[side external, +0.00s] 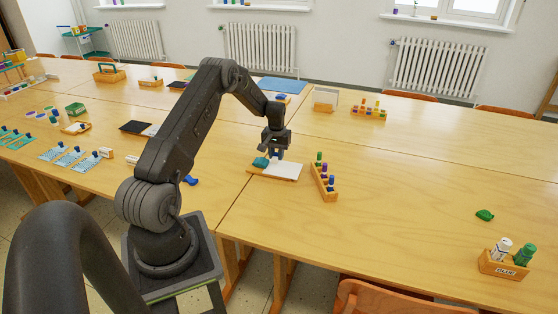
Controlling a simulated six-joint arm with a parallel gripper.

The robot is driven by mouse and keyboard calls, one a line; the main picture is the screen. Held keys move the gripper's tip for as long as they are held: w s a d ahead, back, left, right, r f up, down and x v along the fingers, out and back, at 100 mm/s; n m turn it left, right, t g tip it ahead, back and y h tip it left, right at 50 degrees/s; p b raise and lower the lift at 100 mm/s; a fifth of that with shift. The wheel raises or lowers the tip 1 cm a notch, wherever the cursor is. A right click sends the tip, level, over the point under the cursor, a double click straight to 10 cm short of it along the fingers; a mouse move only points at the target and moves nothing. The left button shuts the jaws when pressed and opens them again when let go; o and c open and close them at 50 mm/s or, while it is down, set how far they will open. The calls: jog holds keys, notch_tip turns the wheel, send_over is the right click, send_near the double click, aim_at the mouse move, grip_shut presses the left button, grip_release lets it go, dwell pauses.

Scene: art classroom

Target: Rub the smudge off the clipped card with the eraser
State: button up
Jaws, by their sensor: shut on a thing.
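The white card (283,171) lies on a small wooden board (262,174) on the table in front of my arm. A teal piece (261,162), seemingly the clip, sits at the board's left end. My gripper (276,156) points down just above the far edge of the card. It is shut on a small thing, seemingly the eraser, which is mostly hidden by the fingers. I cannot tell whether it touches the card. No smudge can be made out on the card at this size.
A wooden rack (324,186) with coloured pegs stands close to the right of the board. A blue object (190,180) lies to the left, near the arm. A glue caddy (505,264) and a green lump (484,215) are at the right. The table between is clear.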

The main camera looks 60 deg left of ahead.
jog(key=shift+r, duration=2.7)
